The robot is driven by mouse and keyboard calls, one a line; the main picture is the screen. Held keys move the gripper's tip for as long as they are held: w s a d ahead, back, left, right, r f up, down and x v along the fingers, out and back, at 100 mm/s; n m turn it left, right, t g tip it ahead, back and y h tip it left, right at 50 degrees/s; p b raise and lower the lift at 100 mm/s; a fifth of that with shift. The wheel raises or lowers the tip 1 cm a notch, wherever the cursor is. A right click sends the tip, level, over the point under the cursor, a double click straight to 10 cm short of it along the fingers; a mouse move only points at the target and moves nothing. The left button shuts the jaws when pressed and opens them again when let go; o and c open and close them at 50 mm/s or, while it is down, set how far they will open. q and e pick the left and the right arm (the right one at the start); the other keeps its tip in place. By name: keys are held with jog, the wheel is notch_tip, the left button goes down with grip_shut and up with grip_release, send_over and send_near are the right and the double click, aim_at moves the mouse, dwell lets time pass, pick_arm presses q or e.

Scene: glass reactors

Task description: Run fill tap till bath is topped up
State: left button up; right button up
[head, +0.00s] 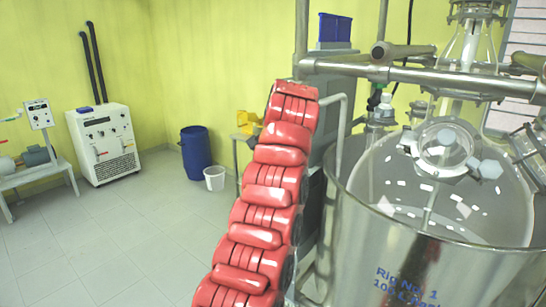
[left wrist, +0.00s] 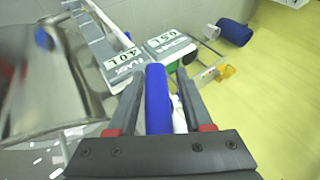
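The steel bath (head: 445,275), lettered "Rig No. 1", stands at the right of the head view around a round glass vessel (head: 385,180); its liquid level is unclear. Its blurred metal wall (left wrist: 25,95) also shows at the left of the left wrist view. My red left arm rises through the middle of the head view, and its gripper is hidden there. In the left wrist view my left gripper (left wrist: 160,72) looks open, with a blue rounded bar (left wrist: 158,100), possibly the tap's handle, between its fingers. I cannot tell whether they touch it. My right gripper is not in view.
Metal rails (head: 400,73) cross above the bath. A grey cabinet (head: 332,100) stands behind my arm. A blue drum (head: 196,148), a white bucket (head: 214,178) and a white machine (head: 104,143) stand farther back.

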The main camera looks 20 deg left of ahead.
pick_arm(q)
jog(key=shift+d+f, duration=0.1)
jog(key=shift+d, duration=0.05)
jog(key=shift+s+r, duration=0.1)
jog(key=shift+r, duration=0.15)
jog(key=shift+p+v, duration=4.25)
jog(key=shift+v, duration=4.2)
jog(key=shift+d, duration=0.15)
